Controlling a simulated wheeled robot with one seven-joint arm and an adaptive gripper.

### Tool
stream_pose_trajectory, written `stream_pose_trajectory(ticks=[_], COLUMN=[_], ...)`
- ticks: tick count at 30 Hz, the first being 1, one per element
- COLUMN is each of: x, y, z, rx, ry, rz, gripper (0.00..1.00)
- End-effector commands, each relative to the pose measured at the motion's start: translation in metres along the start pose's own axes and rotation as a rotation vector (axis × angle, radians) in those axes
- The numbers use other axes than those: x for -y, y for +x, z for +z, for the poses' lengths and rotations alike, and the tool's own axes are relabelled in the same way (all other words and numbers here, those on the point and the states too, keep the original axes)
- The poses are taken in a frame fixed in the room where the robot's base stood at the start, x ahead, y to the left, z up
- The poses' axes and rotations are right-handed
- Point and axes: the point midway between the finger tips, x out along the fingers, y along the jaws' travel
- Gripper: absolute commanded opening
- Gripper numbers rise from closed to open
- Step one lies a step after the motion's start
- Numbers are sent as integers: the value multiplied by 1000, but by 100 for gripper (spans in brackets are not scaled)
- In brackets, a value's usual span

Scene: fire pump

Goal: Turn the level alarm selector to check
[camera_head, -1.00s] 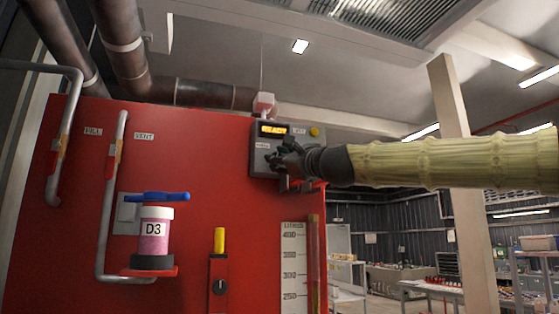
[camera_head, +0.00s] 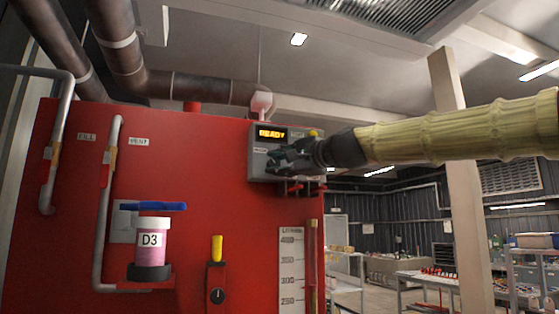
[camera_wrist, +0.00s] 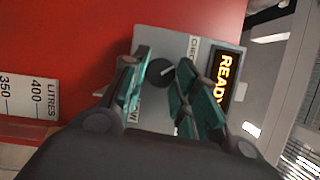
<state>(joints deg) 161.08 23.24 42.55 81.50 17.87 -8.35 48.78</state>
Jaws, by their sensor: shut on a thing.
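The grey level alarm panel (camera_head: 256,170) is at the upper right of the red tank front, its amber display (camera_head: 272,133) reading READY. The panel (camera_wrist: 160,35) appears turned sideways in the wrist view, with a CHECK label beside the dark round selector knob (camera_wrist: 158,74). A short pale pointer mark shows on the knob. My gripper (camera_head: 272,162) is at the panel's lower part and hides the knob in the head view. In the wrist view, my gripper (camera_wrist: 160,90) has its green-padded fingers on either side of the knob, shut on it. The other label is partly covered.
A yellow-handled lever (camera_head: 217,250), a pink D3 jar (camera_head: 152,245) with a blue handle above it, and a LITRES scale (camera_head: 291,270) are below the panel. Grey pipes (camera_head: 108,200) run down the left. Open room with benches lies at right.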

Motion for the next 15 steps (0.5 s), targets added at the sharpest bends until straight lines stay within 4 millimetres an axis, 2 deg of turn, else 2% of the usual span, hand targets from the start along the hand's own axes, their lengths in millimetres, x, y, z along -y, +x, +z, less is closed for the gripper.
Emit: stream_pose_trajectory(ticks=[15], x=[0], y=[0], z=[0], rx=[0], ry=[-40], rz=[17], gripper=[5])
